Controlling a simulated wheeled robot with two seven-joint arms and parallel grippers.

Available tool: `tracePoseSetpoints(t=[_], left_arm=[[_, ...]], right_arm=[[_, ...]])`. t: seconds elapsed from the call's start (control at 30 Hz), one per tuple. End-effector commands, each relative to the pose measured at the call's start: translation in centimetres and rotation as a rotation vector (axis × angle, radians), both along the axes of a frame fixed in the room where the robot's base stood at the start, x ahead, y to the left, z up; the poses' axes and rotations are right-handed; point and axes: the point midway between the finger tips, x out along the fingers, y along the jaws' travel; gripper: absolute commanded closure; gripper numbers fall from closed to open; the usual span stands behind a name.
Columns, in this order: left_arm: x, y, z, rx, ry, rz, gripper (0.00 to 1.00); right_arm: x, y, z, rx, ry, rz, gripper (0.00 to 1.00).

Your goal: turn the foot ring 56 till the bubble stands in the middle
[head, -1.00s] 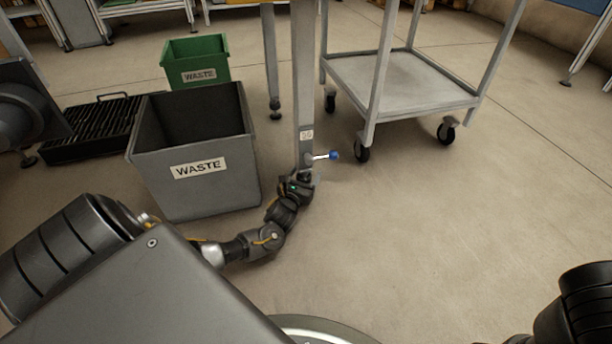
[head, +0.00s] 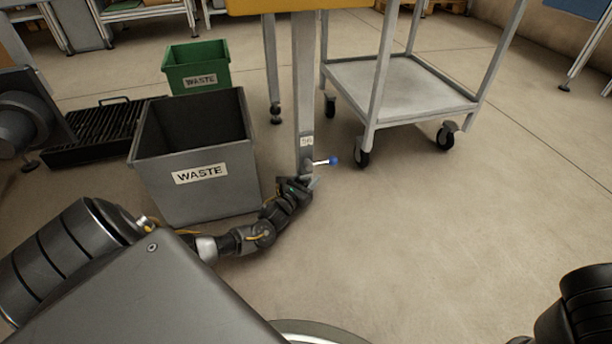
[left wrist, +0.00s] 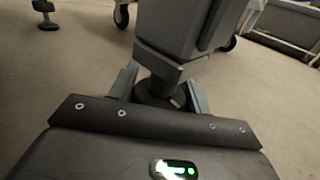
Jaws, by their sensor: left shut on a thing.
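The machine leg (head: 303,95) bears a small label (head: 306,141) reading 56, and a lever with a blue knob (head: 333,161) sticks out to its right. My left gripper (head: 303,186) is down at the foot of this leg. In the left wrist view the leg's lower end (left wrist: 172,30) narrows into the dark foot ring (left wrist: 158,90). My left gripper's fingers (left wrist: 160,92) stand on either side of the ring and are shut on it. The bubble is in neither view. My right gripper is out of view; only part of my right arm shows at the lower right.
A grey waste bin (head: 222,196) stands close left of the leg, beside my left forearm. A green waste bin (head: 212,82) is behind it. A wheeled cart (head: 400,90) stands right of the leg. The floor to the front right is clear.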

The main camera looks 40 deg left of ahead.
Motion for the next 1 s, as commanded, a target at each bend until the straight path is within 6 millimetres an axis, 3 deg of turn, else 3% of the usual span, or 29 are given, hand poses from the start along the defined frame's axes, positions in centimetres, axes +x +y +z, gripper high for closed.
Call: tracePoseSetpoints(t=[0.2, 0.57, 0.6, 0.73, 1.0], left_arm=[[0.1, -0.2, 0.1, 0.003, 0.001, -0.220, 0.75], [0.0, -0.4, 0.0, -0.004, 0.001, -0.256, 0.75], [0.0, -0.4, 0.1, -0.004, 0.001, -0.256, 0.48], [0.0, -0.4, 0.0, -0.003, 0.001, -0.254, 0.31], [-0.1, -0.3, 0.0, -0.003, 0.001, -0.252, 0.30]], right_arm=[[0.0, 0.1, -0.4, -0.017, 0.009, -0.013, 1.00], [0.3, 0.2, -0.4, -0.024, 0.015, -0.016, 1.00], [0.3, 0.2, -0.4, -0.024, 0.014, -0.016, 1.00], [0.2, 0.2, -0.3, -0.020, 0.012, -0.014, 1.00], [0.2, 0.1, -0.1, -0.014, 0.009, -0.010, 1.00]])
